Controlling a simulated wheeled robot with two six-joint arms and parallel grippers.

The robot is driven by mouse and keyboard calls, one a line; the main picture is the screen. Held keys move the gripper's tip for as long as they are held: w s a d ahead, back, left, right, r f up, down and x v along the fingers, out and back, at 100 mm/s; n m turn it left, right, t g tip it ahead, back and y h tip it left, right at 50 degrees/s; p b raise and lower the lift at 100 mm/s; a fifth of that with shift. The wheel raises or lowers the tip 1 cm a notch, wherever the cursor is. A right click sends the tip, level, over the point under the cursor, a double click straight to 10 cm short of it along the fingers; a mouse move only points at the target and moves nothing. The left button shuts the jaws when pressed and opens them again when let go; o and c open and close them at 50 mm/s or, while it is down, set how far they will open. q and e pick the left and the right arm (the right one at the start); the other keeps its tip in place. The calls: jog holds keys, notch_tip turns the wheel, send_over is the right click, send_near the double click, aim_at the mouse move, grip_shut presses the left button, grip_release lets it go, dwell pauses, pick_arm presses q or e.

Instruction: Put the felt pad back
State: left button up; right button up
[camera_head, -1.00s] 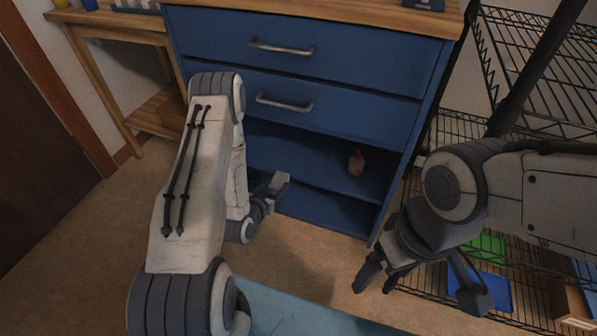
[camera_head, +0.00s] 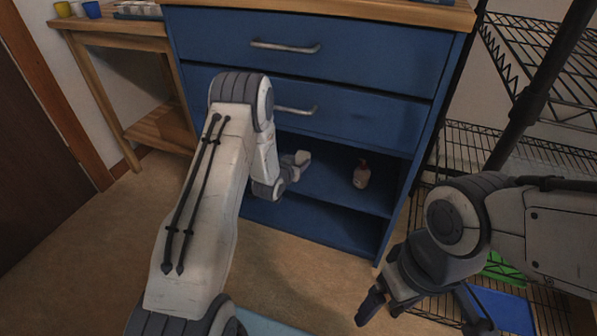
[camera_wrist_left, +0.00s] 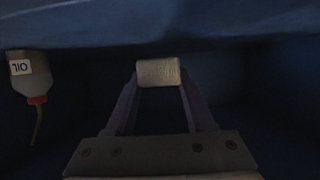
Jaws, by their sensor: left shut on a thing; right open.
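The felt pad (camera_wrist_left: 158,72) is a small pale grey block held between the fingertips of my left gripper (camera_wrist_left: 158,80). In the head view the pad (camera_head: 303,158) shows at the tip of my left gripper (camera_head: 294,167), at the open shelf space of the blue cabinet (camera_head: 340,55). The wrist view shows the dark inside of the cabinet around the pad. I cannot tell whether the pad touches a surface. My right gripper (camera_head: 422,318) is open and empty, low in front of the wire rack.
An oil bottle (camera_head: 362,174) with a red top stands on the cabinet shelf, right of my left gripper; the wrist view shows it inverted (camera_wrist_left: 28,75). Two drawers are shut above. A wire rack (camera_head: 545,150) stands right, a wooden table (camera_head: 110,30) left.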

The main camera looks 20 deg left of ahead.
pick_arm(q)
jog(key=shift+w, duration=0.45)
notch_tip(320, 180, down, 4)
jog(key=b, duration=0.3)
jog(key=shift+r, duration=0.15)
jog(key=shift+s+r, duration=0.1)
jog(key=shift+r, duration=0.05)
jog(key=o, duration=1.3)
